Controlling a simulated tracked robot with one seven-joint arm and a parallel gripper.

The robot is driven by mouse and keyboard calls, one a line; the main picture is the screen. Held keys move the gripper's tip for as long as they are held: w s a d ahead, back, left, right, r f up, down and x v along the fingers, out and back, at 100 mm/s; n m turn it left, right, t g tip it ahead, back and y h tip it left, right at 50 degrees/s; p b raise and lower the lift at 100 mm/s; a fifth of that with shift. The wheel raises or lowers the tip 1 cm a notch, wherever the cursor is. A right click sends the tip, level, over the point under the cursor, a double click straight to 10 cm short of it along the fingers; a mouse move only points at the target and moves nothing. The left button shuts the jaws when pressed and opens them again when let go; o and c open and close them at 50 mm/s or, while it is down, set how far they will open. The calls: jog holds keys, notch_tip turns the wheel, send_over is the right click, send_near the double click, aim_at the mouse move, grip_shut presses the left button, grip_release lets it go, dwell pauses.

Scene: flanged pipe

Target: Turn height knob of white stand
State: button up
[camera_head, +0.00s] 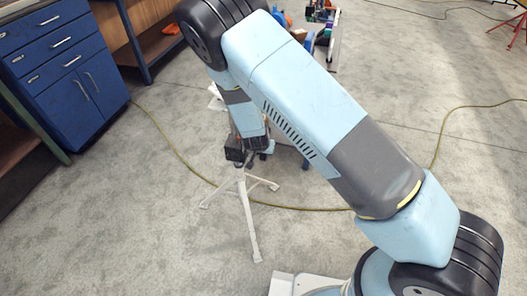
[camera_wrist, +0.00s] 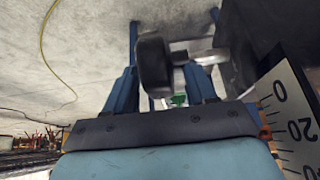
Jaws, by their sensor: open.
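The white stand (camera_head: 246,205) stands on the floor on splayed legs in the head view, left of centre. A black block (camera_head: 235,149) sits at its top, next to my gripper, which is mostly hidden there. In the wrist view, a round black knob (camera_wrist: 155,66) on a metal shaft (camera_wrist: 180,58) lies between the two blue fingers of my gripper (camera_wrist: 163,78), nearer the left finger. My gripper is open; I cannot tell whether a finger touches the knob. A white scale plate (camera_wrist: 290,115) with black numbers shows at the right.
A dark block (camera_wrist: 268,35) fills the upper right of the wrist view, close to the right finger. A yellow cable (camera_head: 175,150) runs over the floor behind the stand. A blue cabinet (camera_head: 62,70) stands at the left. The floor in front is clear.

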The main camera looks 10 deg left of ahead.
jog(key=v, duration=1.1)
jog(key=shift+r, duration=0.25)
jog(key=shift+s+d, duration=0.1)
jog(key=d+r+g+y, duration=0.1)
jog(key=d+r, duration=0.5)
jog(key=r, duration=0.4)
jog(key=d+r+y, duration=0.1)
jog(key=d+r, duration=0.6)
jog(key=r, duration=0.3)
jog(key=d+r+g+y, duration=0.1)
jog(key=d+r+y, duration=0.1)
jog(key=d+r, duration=0.6)
jog(key=s+d+r+t+h, duration=0.1)
jog(key=s+d+r+h, duration=0.2)
jog(key=s+d+r, duration=1.3)
jog(key=s+d, duration=0.1)
jog(key=s, duration=0.2)
jog(key=shift+s+d+n+t+h, duration=0.2)
jog(key=shift+s+n+t+h, duration=0.1)
jog(key=shift+t, duration=0.1)
jog(key=shift+c, duration=0.3)
